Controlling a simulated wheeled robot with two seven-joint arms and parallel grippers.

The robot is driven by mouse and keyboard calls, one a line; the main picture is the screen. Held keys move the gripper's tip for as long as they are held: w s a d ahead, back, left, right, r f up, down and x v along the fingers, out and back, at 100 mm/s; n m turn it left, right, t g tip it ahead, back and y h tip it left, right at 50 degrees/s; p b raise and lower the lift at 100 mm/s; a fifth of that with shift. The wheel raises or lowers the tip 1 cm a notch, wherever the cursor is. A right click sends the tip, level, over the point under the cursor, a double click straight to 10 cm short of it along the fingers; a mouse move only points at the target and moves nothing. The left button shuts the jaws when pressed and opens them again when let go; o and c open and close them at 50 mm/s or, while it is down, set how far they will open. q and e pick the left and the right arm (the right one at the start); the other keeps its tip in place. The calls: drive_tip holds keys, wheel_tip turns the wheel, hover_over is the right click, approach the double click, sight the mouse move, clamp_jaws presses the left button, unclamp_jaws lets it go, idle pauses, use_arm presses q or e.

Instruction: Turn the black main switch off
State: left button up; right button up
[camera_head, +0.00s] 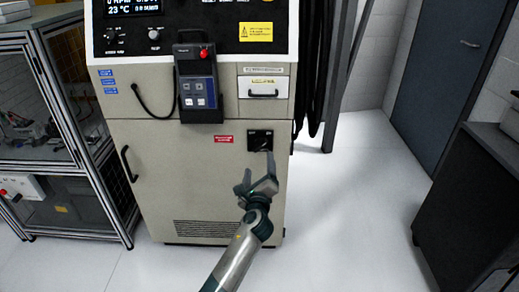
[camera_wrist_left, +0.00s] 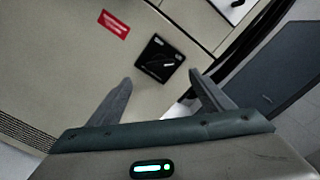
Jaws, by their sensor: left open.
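The black main switch (camera_head: 260,140) sits on the front of the beige cabinet (camera_head: 190,190), at its right side, beside a red label (camera_head: 223,139). In the left wrist view the switch (camera_wrist_left: 158,59) shows as a black square plate with a handle, ahead of the fingers. My left gripper (camera_head: 257,171) is open and empty, just below the switch in the head view. In the wrist view its fingers (camera_wrist_left: 163,92) stand apart, with the switch beyond the gap between them. I cannot tell whether a fingertip touches it. My right gripper is not in view.
A teach pendant (camera_head: 197,86) hangs on the cabinet front, with a black cable. A drawer (camera_head: 264,86) is above the switch. Black cables hang at the cabinet's right edge (camera_head: 311,80). A glass-sided frame (camera_head: 55,120) stands left. The white floor (camera_head: 350,200) at right is clear.

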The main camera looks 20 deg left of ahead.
sight(259, 147)
use_arm(q)
drive_tip(key=b+x, duration=0.1)
drive_tip(key=x, duration=0.9)
drive_tip(key=shift+f, duration=0.15)
drive_tip(key=shift+w+a+b, duration=0.15)
drive_tip(key=shift+w+b, duration=0.2)
drive_tip(key=shift+w, duration=0.25)
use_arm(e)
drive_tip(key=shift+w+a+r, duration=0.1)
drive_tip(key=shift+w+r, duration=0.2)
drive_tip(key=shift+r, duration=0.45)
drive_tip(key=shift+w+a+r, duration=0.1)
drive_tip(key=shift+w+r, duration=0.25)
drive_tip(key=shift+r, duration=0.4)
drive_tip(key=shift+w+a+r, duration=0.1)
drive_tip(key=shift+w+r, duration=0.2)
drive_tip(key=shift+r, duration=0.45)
use_arm(q)
drive_tip(key=c, duration=1)
